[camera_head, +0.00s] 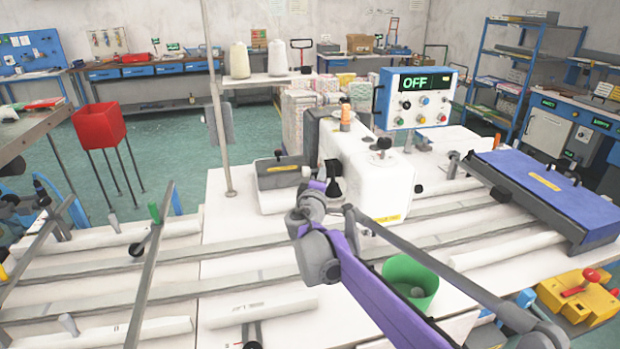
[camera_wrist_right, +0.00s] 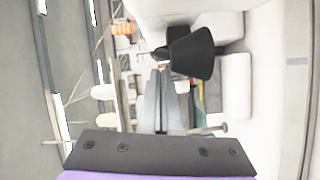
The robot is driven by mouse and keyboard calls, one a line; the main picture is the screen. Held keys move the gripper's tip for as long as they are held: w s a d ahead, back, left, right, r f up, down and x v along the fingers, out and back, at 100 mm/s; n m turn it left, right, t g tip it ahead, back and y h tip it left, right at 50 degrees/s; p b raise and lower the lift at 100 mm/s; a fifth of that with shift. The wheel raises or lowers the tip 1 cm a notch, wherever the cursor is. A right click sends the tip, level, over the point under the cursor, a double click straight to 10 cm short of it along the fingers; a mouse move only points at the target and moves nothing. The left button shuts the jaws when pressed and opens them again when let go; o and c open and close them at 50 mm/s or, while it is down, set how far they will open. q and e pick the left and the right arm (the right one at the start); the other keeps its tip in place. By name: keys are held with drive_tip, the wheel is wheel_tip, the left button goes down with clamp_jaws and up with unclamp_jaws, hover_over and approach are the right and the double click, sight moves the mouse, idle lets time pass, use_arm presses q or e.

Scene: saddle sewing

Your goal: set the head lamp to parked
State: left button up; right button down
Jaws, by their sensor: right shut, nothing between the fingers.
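The white sewing machine head (camera_head: 375,190) stands at the middle of the table. A black flared part (camera_head: 334,168) sticks out of its left side and may be the head lamp. It shows larger in the right wrist view (camera_wrist_right: 192,52), fixed to the white housing. My right gripper (camera_head: 322,187) is shut and empty, close to the black part. In the right wrist view its grey fingers (camera_wrist_right: 162,75) end just left of and below the black part; I cannot tell if they touch. My left gripper is not in view.
A blue control panel (camera_head: 415,98) behind the head reads OFF. A green bin (camera_head: 410,285) is near my right arm, and a blue-topped unit (camera_head: 545,190) stands at right. Rails cross the white table.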

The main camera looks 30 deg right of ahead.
drive_tip(key=shift+s+d+f, duration=0.1)
drive_tip(key=shift+d, duration=0.2)
drive_tip(key=s+d+p, duration=0.1)
drive_tip(key=d+p, duration=0.1)
drive_tip(key=shift+s+d+r, duration=0.2)
drive_tip(key=shift+s+d, duration=0.1)
drive_tip(key=shift+s, duration=0.05)
drive_tip(key=shift+f, duration=0.15)
